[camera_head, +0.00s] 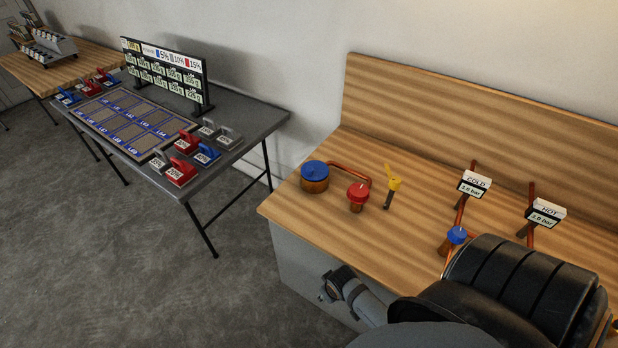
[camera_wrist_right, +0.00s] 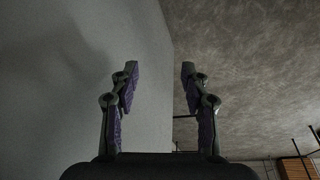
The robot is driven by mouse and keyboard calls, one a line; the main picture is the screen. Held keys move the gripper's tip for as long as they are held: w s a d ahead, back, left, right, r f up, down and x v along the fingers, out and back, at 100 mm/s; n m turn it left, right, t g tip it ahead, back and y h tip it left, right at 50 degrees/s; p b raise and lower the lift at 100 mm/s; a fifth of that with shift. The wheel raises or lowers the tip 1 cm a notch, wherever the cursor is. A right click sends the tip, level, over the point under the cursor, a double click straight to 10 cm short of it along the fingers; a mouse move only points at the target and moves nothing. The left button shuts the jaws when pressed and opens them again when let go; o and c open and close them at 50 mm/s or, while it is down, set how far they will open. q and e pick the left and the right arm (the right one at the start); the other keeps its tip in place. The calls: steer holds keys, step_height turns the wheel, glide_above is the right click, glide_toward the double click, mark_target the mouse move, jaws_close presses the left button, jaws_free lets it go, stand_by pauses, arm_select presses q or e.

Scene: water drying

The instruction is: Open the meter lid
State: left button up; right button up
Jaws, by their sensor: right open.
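A round copper-coloured body with a blue lid (camera_head: 314,170), which looks like the meter, stands at the left of the wooden counter in the head view. The lid looks closed, and a copper pipe runs from it to the right. No fingers of my left gripper show in either view.
The wooden counter (camera_head: 420,215) also bears a red knob (camera_head: 358,192), a yellow valve handle (camera_head: 394,182), a blue knob (camera_head: 457,235), and COLD (camera_head: 474,184) and HOT (camera_head: 545,212) gauges on pipes. A dark folding table (camera_head: 255,115) stands at left. Parts of my body cover the lower right.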

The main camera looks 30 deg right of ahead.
steer(key=w+a+r+m+t+y+b, duration=0.25)
steer(key=w+a+r+m+t, duration=0.3)
steer(key=r, duration=0.45)
steer(key=w+a+r+m+t+y+b, duration=0.1)
steer(key=w+a+r+m+t+y, duration=0.25)
steer(key=w+a+r, duration=0.55)
steer(key=w+d+r+m+t, duration=0.3)
steer(key=d+r+m+t, duration=0.1)
steer(key=r+m, duration=0.4)
steer(key=m+h, duration=1.4)
steer(key=m, duration=1.1)
glide_toward(310, 172)
steer(key=shift+s+a+r, duration=0.2)
steer(key=shift+a, duration=0.1)
steer(key=shift+s+d+f, duration=0.1)
steer(key=shift+d+f, duration=0.1)
steer(key=shift+w+d+r, duration=0.15)
steer(key=shift+w, duration=0.2)
arm_select(q)
step_height(310, 172, down, 3)
steer(key=shift+r+p, duration=0.1)
steer(key=shift+p, duration=0.6)
arm_select(e)
steer(key=x, duration=0.9)
steer(key=shift+w+d, duration=0.2)
steer(key=shift+w, duration=0.1)
